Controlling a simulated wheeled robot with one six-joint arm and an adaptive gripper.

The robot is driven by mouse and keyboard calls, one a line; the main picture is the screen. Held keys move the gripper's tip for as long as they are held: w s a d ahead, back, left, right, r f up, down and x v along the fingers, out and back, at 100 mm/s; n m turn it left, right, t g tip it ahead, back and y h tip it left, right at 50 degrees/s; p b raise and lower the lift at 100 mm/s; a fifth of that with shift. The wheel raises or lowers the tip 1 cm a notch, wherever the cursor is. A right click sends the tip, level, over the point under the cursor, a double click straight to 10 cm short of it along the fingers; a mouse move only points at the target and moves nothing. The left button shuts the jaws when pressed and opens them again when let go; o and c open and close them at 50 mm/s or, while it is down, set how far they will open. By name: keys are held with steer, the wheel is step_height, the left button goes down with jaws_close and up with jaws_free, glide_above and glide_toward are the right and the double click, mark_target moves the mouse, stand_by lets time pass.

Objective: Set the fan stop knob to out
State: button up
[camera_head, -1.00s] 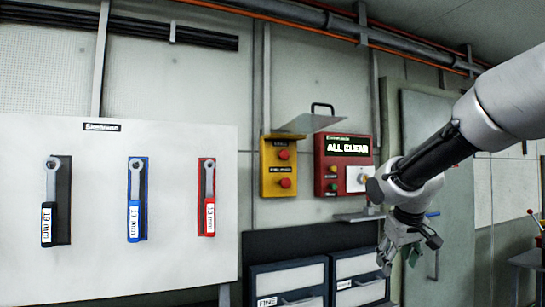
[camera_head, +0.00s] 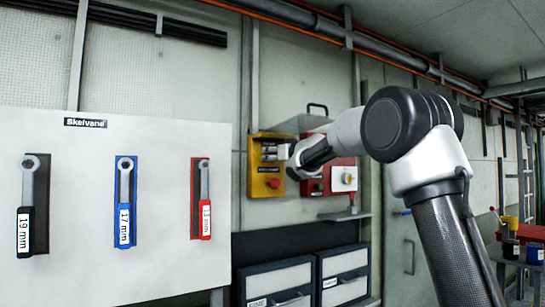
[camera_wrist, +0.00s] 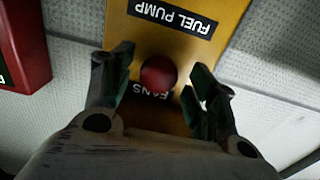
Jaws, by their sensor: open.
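The yellow control box (camera_head: 256,187) is on the wall; its lower red knob (camera_head: 275,183) is visible in the head view. My gripper (camera_head: 275,151) is in front of its upper part and hides the upper knob there. The wrist view shows the box inverted, with a red knob (camera_wrist: 158,74) between a "FUEL PUMP" label (camera_wrist: 172,15) and a "FANS" label (camera_wrist: 150,92). My open gripper (camera_wrist: 157,82) has one finger on each side of this fan knob, with gaps visible. I cannot tell how far the knob is pulled out.
A red panel (camera_head: 345,162) with a white plate is right of the yellow box, partly behind my arm. A red box edge (camera_wrist: 22,50) shows in the wrist view. A wrench board (camera_head: 80,270) is at left; dark drawers (camera_head: 310,275) are below.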

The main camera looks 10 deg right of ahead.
steer(key=shift+x, duration=0.85)
jaws_close()
steer(key=shift+v, duration=0.9)
jaws_free()
steer(key=shift+d, duration=0.1)
